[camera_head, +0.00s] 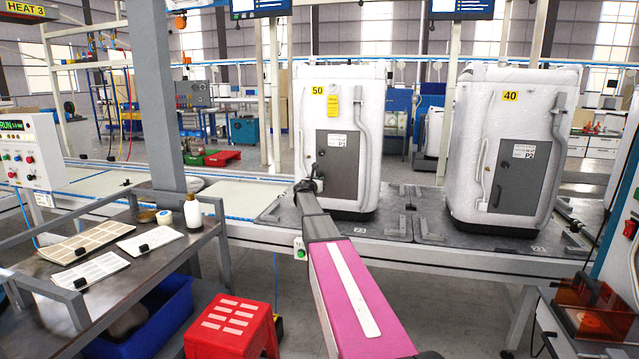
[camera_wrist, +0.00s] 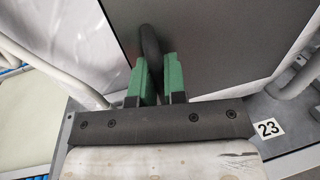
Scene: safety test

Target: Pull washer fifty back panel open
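Washer fifty (camera_head: 365,100) is a white machine with a yellow "50" label, standing upright on the line. Its grey back panel (camera_head: 345,165) carries a white label and looks flush with the body in the head view. The panel (camera_wrist: 235,45) also fills much of the wrist view. A dark curved handle (camera_wrist: 149,38) stands at the panel's left part. My gripper (camera_wrist: 158,75) has its green fingers on either side of the handle, which fills the narrow gap between them. In the head view my gripper (camera_head: 309,184) is at the panel's lower left; its fingers are too small to make out.
Washer forty (camera_head: 525,110) stands to the right on the same conveyor. A metal workbench (camera_head: 150,285) with sheets and a bottle is at the left. A red stool (camera_head: 232,330) stands on the floor near the front. A grey pillar (camera_head: 160,90) rises behind the bench.

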